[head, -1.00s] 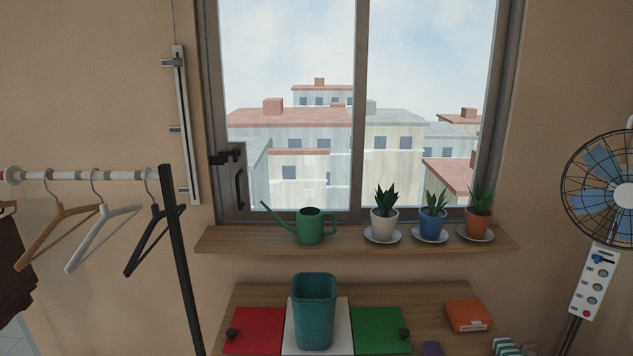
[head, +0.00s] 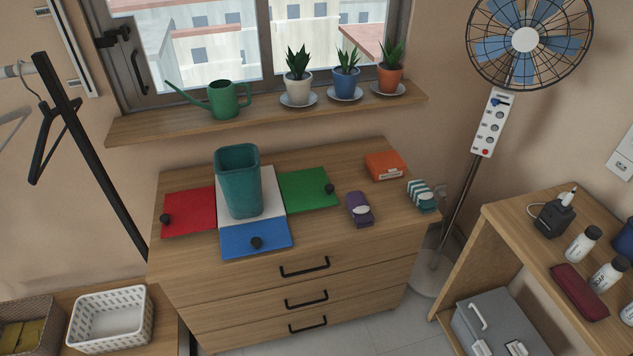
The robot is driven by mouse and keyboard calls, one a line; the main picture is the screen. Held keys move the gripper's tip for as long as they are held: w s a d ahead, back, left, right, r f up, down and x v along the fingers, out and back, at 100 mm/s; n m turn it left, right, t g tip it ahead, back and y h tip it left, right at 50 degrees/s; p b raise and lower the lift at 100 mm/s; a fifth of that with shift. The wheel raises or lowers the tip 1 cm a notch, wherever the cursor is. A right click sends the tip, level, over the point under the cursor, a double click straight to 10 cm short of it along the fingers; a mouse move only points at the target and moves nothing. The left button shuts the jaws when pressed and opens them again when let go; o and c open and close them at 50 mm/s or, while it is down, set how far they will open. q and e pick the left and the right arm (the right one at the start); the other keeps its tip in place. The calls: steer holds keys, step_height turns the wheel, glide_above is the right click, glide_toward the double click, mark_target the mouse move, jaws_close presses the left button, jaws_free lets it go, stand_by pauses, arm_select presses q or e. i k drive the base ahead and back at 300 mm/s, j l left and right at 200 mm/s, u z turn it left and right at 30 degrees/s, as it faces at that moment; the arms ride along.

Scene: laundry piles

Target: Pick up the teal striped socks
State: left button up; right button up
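The teal striped socks (head: 421,195), a folded bundle with teal and white stripes, lie on the right end of the wooden dresser top (head: 300,240) in the head view. A folded purple bundle (head: 359,209) lies to their left, and an orange box (head: 385,165) lies behind them. Neither of my grippers is in the head view.
A teal bin (head: 239,182) stands on a white panel among red (head: 190,211), green (head: 307,190) and blue (head: 256,238) panels. A standing fan (head: 524,40) is behind right. A wooden shelf (head: 497,222) with bottles stands at the right. A white basket (head: 112,319) sits lower left.

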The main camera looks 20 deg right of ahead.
mark_target(421, 193)
steer(key=i+j, duration=0.65)
steer(key=i, duration=0.25)
steer(key=z, duration=2.35)
